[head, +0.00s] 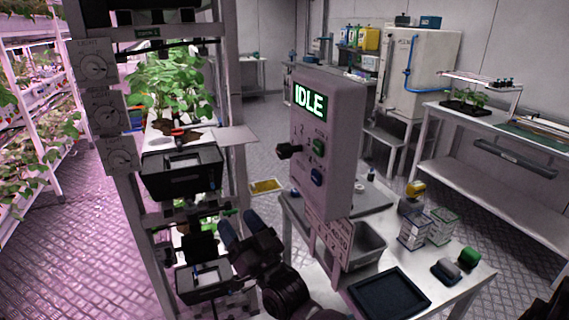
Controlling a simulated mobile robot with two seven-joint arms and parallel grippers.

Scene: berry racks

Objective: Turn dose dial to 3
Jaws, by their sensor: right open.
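The control box (326,140) stands upright in the middle of the head view. Its lit screen (310,101) reads IDLE. A black knob (289,151), which looks like the dose dial, sticks out from the box's left face with small marks around it. The marks and the knob's setting are too small to read. My right gripper (241,223) is open and empty, below and left of the knob, apart from the box. My left gripper is not in view.
A rack post with grey dials (95,67) and black trays (182,173) stands close on the left.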

